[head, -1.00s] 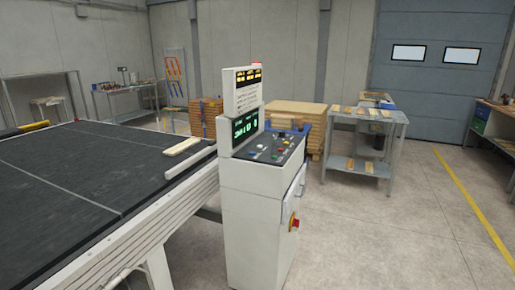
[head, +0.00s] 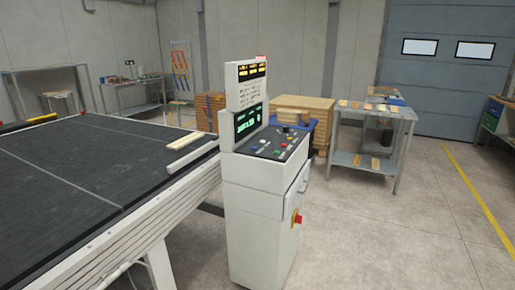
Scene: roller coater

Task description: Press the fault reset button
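The white control cabinet (head: 262,210) stands upright at the middle of the head view. Its sloped dark button panel (head: 276,143) carries several small coloured buttons, among them blue, green, yellow and red ones. Their labels are too small to read, so I cannot tell which is the fault reset button. A screen with green text (head: 248,121) and an amber display (head: 252,70) sit above the panel. A red knob on a yellow base (head: 297,217) is on the cabinet's right side. My gripper is not in view.
The dark conveyor bed (head: 85,165) fills the left, with a pale board (head: 184,141) on it beside the cabinet. Stacked boards (head: 300,110) and a metal table (head: 372,126) stand behind. The floor (head: 400,230) to the right is clear.

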